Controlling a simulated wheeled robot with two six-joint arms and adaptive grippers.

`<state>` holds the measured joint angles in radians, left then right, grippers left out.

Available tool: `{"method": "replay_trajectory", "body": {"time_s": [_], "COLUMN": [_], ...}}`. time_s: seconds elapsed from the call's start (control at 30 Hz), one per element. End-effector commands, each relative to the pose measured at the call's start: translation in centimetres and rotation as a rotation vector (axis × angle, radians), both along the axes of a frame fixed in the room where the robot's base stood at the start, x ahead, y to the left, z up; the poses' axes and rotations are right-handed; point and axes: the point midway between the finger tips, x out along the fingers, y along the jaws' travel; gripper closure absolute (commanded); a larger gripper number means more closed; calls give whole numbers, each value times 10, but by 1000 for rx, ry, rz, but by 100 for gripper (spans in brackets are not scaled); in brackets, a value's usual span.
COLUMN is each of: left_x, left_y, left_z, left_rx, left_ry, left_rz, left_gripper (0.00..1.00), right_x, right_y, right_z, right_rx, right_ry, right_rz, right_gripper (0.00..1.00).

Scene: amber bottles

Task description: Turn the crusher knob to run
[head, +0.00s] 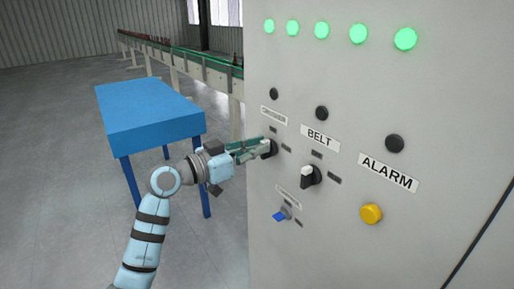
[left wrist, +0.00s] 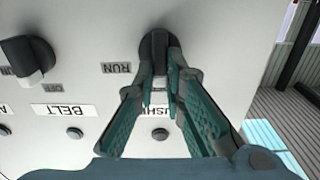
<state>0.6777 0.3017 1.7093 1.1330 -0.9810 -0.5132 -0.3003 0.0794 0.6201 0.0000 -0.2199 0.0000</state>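The crusher knob (left wrist: 156,43) is a dark round knob on the grey cabinet, under a CRUSHER label (head: 273,115) that is only partly legible. My left gripper (head: 264,148) is at this knob, with its fingers pointing into the panel. In the left wrist view, its two green fingers (left wrist: 164,68) straddle the knob, one on each side. I cannot tell whether they press on it. A RUN plate (left wrist: 116,68) shows beside the knob. The fingers hide much of the knob, so its pointer direction is unclear. My right gripper is not in view.
The BELT knob (head: 309,176), a yellow ALARM button (head: 371,214) and a blue key switch (head: 281,215) are close by on the panel. Several green lamps (head: 321,30) glow above. A blue table (head: 150,105) stands left, with a bottle conveyor (head: 205,70) behind.

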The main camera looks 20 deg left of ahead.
Motion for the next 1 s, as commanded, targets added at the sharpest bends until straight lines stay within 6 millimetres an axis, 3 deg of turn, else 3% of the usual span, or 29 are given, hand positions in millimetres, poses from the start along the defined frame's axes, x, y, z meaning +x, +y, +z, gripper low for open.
{"method": "replay_trajectory", "body": {"time_s": [0.47, 1.0], "left_x": [-1, -4], "left_y": [-1, -5], "left_z": [-1, -5], "left_rx": [54, 391], "left_ry": [-50, -332], "left_rz": [-1, 0], "left_gripper": [100, 100], "right_x": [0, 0], "right_y": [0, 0], "right_z": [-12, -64], "right_rx": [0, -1], "right_ry": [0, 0], "right_rz": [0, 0], "right_gripper": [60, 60]}}
